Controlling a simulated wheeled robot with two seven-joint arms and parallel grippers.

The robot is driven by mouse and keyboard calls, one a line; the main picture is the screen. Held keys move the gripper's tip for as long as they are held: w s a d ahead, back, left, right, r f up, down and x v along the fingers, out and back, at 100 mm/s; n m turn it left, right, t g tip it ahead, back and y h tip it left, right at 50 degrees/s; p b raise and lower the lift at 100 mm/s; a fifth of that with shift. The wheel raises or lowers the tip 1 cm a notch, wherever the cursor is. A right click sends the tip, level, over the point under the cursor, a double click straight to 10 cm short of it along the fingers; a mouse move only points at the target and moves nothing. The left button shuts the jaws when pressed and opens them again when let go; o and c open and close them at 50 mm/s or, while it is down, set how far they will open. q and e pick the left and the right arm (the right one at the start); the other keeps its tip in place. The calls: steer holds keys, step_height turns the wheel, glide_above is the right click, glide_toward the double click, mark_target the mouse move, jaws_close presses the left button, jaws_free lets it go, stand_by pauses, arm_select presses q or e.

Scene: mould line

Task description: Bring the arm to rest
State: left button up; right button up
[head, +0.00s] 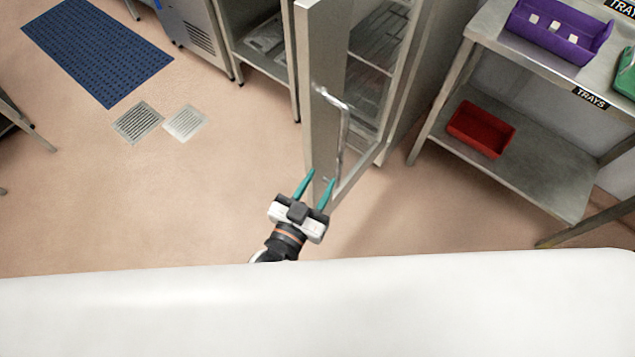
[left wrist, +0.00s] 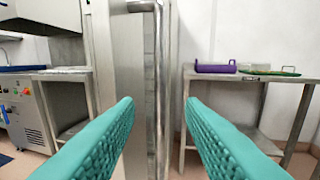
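My left gripper (head: 318,192) is open with nothing between its teal fingers, near the lower edge of an open cabinet door (head: 318,90). The door's metal handle (head: 341,130) lies just beyond the fingertips in the head view. In the left wrist view the fingers (left wrist: 160,120) are spread wide, and the handle (left wrist: 162,80) stands upright beyond them, seen in the gap. The fingers appear apart from the handle. My right gripper does not show in either view.
A steel shelf table (head: 480,25) at the right holds a purple tray (head: 575,38), with a red tray (head: 480,129) on its lower shelf. A blue mat (head: 95,50) and two floor grates (head: 138,122) lie at the left. The floor left of the gripper is clear.

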arm_select(q)
steer(key=shift+f, duration=0.1)
steer(key=s+a+f+g+y+b, duration=0.1)
steer(key=s+a+f+g+y, duration=0.2)
steer(key=f, duration=0.8)
steer(key=s+a+f+n+g+y, duration=0.1)
steer(key=s+a+f+g, duration=0.3)
steer(key=f, duration=0.6)
steer(key=s+a+f+g+y+b, duration=0.15)
steer(key=a+f, duration=0.35)
steer(key=f, duration=0.6)
steer(key=s+a+f+n+g+y, duration=0.1)
steer(key=s+a+f+g, duration=0.1)
steer(key=s+a+f, duration=0.2)
steer(key=s+a+f+g+y, duration=0.1)
steer(key=s+a+f, duration=0.4)
steer(key=s, duration=0.5)
steer(key=s+a+f+n+g+y, duration=0.1)
steer(key=s+a+f+g, duration=0.2)
steer(key=s, duration=0.4)
steer(key=shift+s+a+f+n, duration=0.3)
steer(key=shift+s+a+f, duration=0.05)
steer(key=shift+a+f, duration=0.4)
steer(key=shift+y, duration=0.25)
